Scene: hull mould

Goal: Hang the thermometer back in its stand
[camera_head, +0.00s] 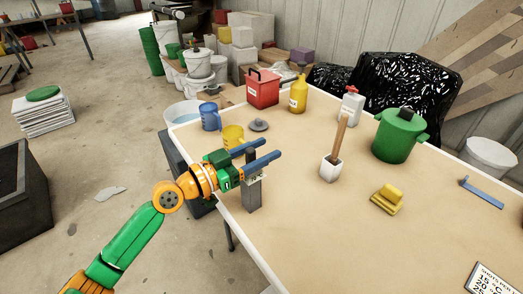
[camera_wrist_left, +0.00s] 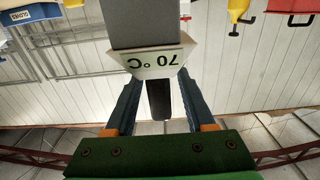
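A grey upright post (camera_head: 253,195) stands near the table's left edge. Its sign, marked 70 °C, shows upside down in the left wrist view (camera_wrist_left: 155,62). A narrower dark piece (camera_wrist_left: 159,98) rises from the post at the sign; I cannot tell whether it is part of the stand or the thermometer. My left gripper (camera_head: 277,148) is open, its blue fingers on either side of that dark piece, with gaps visible in the left wrist view (camera_wrist_left: 159,82). I cannot surely identify the thermometer. My right gripper is not in view.
A blue bar (camera_head: 482,193) lies at the table's right. The front middle is clear.

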